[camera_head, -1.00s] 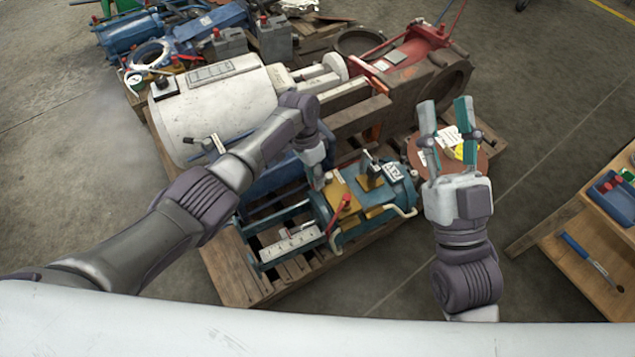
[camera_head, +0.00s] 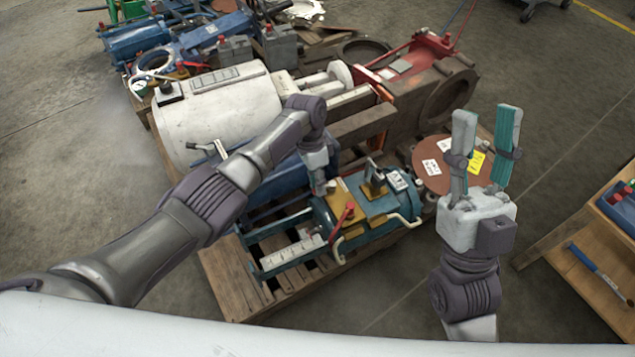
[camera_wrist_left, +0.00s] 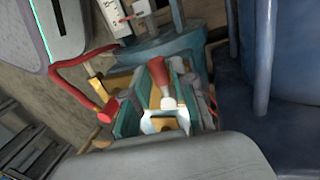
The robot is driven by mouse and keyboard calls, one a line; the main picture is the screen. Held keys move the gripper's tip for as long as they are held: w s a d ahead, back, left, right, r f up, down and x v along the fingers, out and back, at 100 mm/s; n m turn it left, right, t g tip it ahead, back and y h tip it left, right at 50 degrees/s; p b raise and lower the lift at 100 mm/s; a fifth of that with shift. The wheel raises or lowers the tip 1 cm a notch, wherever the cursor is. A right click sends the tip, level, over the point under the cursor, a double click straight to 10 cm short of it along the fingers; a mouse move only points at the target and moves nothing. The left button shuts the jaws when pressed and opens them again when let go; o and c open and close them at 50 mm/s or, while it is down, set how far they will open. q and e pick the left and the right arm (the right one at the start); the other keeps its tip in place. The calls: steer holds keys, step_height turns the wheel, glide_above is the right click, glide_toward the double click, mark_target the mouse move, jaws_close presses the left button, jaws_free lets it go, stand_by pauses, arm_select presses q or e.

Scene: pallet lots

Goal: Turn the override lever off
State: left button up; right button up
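The blue machine (camera_head: 385,205) with yellow-brown plates sits on the wooden pallet. My left gripper (camera_head: 326,190) points down at its back left edge. In the left wrist view, a short red-handled lever with a pale collar (camera_wrist_left: 160,78) stands between the teal fingers of my left gripper (camera_wrist_left: 160,112). The fingers look apart, with no clear grip on it; this lever is mostly hidden in the head view. A bent red lever (camera_head: 341,222) lies nearby; it also shows in the left wrist view (camera_wrist_left: 72,74). My right gripper (camera_head: 484,155) is open, empty and raised right of the machine. No label identifies the override lever.
A white cylinder machine (camera_head: 215,110) and a red and rusty machine (camera_head: 420,75) lie behind. A brown disc (camera_head: 440,170) is near my right gripper. A wooden bench (camera_head: 580,265) with a blue-handled tool stands right. Floor is clear between pallet and bench.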

arm_select(q)
steer(key=shift+o, duration=0.9)
steer(key=v, duration=1.2)
